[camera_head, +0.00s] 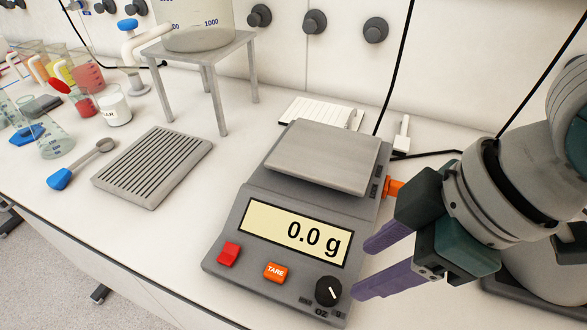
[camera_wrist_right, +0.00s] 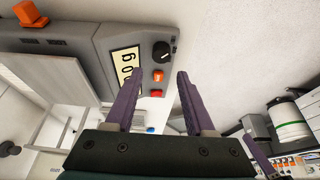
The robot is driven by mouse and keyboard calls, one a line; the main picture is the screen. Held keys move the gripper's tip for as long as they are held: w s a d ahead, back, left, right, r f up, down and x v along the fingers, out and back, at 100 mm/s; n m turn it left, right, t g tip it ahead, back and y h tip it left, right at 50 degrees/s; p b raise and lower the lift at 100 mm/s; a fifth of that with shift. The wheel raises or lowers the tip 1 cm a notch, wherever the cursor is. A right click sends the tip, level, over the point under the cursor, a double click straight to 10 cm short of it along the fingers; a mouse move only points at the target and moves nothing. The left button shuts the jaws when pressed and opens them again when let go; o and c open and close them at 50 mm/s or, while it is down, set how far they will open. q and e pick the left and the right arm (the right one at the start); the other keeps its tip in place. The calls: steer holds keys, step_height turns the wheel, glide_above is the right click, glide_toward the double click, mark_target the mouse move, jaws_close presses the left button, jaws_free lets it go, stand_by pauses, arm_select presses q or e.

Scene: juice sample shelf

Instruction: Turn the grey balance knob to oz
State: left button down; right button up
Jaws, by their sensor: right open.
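The grey balance (camera_head: 276,190) stands on the white bench, its flat pan empty. Its display (camera_head: 295,234) reads 0.0 g. The dark round knob (camera_head: 328,291) is at the front right corner of its panel, with a white pointer line and an OZ mark beneath. In the right wrist view the knob (camera_wrist_right: 161,52) lies ahead, above the gap between the fingers. My right gripper (camera_head: 363,268) is open and empty, its purple fingers just right of the knob and apart from it. My left gripper is not in view.
A red button (camera_head: 228,254) and an orange TARE button (camera_head: 275,272) share the panel. An orange part (camera_head: 396,188) sticks out of the balance's right side near my gripper. A slotted grey tray (camera_head: 152,167) and a metal stand (camera_head: 218,103) are left and behind.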

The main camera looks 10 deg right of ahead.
mark_target(331, 288)
steer(key=b+x, duration=0.1)
steer(key=x, duration=0.8)
steer(key=shift+a, duration=0.1)
jaws_close()
